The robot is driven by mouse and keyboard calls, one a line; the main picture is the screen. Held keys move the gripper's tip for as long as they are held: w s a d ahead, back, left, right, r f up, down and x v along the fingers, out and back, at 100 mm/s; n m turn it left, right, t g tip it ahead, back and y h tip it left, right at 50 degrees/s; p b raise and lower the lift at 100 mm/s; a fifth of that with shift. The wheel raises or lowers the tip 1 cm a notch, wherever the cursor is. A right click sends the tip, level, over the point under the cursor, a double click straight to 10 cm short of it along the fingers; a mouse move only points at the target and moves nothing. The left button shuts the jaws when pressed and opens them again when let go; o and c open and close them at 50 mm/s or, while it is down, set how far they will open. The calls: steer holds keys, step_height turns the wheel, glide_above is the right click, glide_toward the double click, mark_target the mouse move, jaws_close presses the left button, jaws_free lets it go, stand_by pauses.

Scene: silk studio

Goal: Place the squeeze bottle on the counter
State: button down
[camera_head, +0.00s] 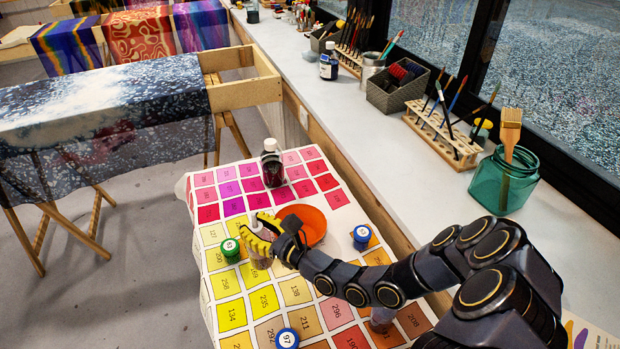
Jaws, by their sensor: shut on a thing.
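My gripper (262,233), with yellow fingertips, is at the middle of the low table, over the colour chart. It is shut on a small translucent squeeze bottle (261,258), which looks upright. The fingers hide part of the bottle, and I cannot tell whether its base touches the chart. The long pale counter (400,165) runs under the window, to the right of the gripper and higher than the table.
Around the gripper stand a green-lidded jar (230,250), a blue-lidded jar (362,237), an orange dish (308,222) and a dark bottle (272,165). A brush rack (445,138) and teal jar (503,182) stand on the counter. Its near-left strip is clear.

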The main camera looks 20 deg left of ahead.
steer(key=w+d+r+m+t+h, duration=0.35)
steer(key=w+d, duration=0.25)
steer(key=d, duration=0.2)
steer(key=w+d+r+m+t+h, duration=0.3)
steer(key=w+d+t, duration=0.15)
steer(key=d, duration=0.25)
steer(key=w+d+r+m+t+h, duration=0.3)
steer(key=w+d+r+t, duration=0.1)
steer(key=w+d, duration=0.35)
steer(key=d+r+m+t+h, duration=0.2)
steer(key=d+m+h, duration=0.4)
steer(key=d, duration=0.9)
steer(key=w+f, duration=1.3)
steer(key=w, duration=0.1)
steer(key=shift+a+n+h, duration=0.15)
steer(key=shift+n+h, duration=0.3)
steer(key=shift+f, duration=0.1)
